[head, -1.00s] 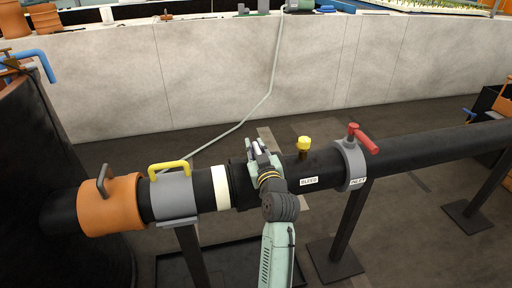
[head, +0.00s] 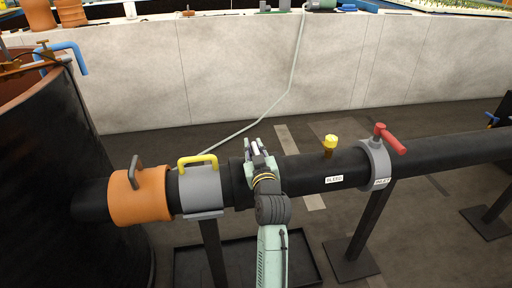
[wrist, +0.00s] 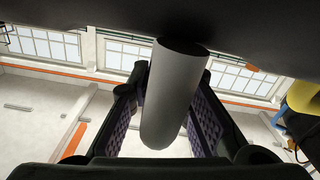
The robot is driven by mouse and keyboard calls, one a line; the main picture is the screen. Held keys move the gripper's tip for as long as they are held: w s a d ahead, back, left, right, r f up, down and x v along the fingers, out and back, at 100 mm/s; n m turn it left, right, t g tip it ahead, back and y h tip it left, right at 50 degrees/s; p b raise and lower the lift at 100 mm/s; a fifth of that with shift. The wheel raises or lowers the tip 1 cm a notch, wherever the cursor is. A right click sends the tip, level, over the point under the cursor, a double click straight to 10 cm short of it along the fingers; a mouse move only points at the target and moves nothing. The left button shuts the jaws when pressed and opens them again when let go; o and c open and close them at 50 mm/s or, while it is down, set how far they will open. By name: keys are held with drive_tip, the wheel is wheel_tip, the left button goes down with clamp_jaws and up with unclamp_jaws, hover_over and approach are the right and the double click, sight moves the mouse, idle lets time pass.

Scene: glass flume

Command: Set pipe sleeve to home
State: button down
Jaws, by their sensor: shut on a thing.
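The pipe sleeve looks like a slightly wider black ring (head: 238,184) on the black pipe, just right of the grey collar (head: 201,190) with a yellow handle. A short stretch of black shows between ring and collar. My gripper (head: 257,150) is at the top of the pipe at the ring. In the wrist view its fingers (wrist: 168,112) are shut around a grey cylindrical grip (wrist: 172,98), whose far end meets a dark surface. My arm hides part of the pipe and the ring's right side. No white band is visible now.
An orange sleeve (head: 140,197) with a grey handle sits left of the collar, by a large dark tank (head: 60,130). To the right are a yellow-capped bleed fitting (head: 330,142) and an inlet collar (head: 376,165) with a red handle. A concrete wall (head: 240,75) stands behind.

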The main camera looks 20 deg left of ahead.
drive_tip(key=c, duration=1.6)
unclamp_jaws()
drive_tip(key=shift+s+a, duration=0.1)
drive_tip(key=shift+o, duration=0.2)
drive_tip(key=v, duration=1.2)
